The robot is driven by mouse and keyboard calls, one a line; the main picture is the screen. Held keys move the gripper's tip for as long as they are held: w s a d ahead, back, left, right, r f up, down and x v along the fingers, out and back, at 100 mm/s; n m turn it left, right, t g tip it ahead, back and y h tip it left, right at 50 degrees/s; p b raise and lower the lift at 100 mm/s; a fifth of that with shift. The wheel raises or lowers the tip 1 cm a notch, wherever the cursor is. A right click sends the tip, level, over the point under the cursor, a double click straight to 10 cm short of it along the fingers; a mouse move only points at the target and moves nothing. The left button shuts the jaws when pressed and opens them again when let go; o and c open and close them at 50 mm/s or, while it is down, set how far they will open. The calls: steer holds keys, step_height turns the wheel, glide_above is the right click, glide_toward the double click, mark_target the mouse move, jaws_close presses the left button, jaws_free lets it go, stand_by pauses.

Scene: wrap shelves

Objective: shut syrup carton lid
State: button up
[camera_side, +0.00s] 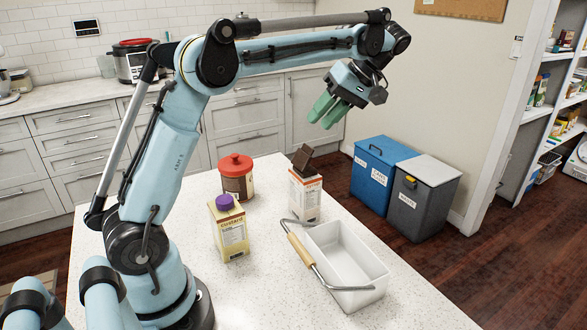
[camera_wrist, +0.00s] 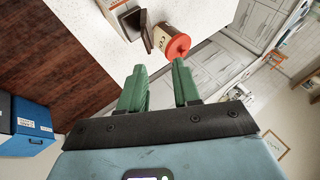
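The syrup carton (camera_side: 305,197) appears to be the white and orange box on the counter, though I cannot read its label. Its dark brown lid (camera_side: 302,157) stands open, tilted up from the top. In the wrist view the lid (camera_wrist: 138,27) shows beyond my fingertips, with part of the carton (camera_wrist: 118,4) at the top edge. My gripper (camera_side: 323,111) has green fingers and hangs in the air above and slightly right of the carton, apart from it. In the wrist view the fingers (camera_wrist: 158,66) are spread with nothing between them.
A jar with a red lid (camera_side: 236,180) stands left of the carton. A yellow carton with a purple cap (camera_side: 229,230) stands in front. Blue and grey bins (camera_side: 370,185) stand off the counter.

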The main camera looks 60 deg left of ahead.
mark_target(308, 147)
steer(key=shift+r, duration=1.65)
steer(key=o, duration=0.5)
steer(key=shift+s+a+m, duration=0.1)
steer(key=shift+m, duration=0.2)
steer(key=shift+o, duration=0.9)
steer(key=shift+s+a+r+m+h, duration=0.15)
steer(key=shift+m+h, duration=0.25)
steer(key=shift+m, duration=0.2)
steer(key=f+m+t+h, duration=0.1)
steer(key=f+m+t, duration=0.1)
steer(key=m, duration=0.3)
steer(key=s+a+f+m+t+h, duration=0.1)
steer(key=f+m, duration=0.3)
steer(key=m, duration=0.1)
steer(key=s+f+m+t+h, duration=0.1)
steer(key=f+m+t+h, duration=0.1)
steer(key=m, duration=0.3)
steer(key=shift+s+a+f+t, duration=0.1)
steer(key=shift+a+f+t, duration=0.05)
steer(key=shift+f, duration=0.25)
steer(key=shift+a+f+t, duration=0.1)
steer(key=shift+f+t, duration=0.05)
steer(key=shift+f, duration=0.25)
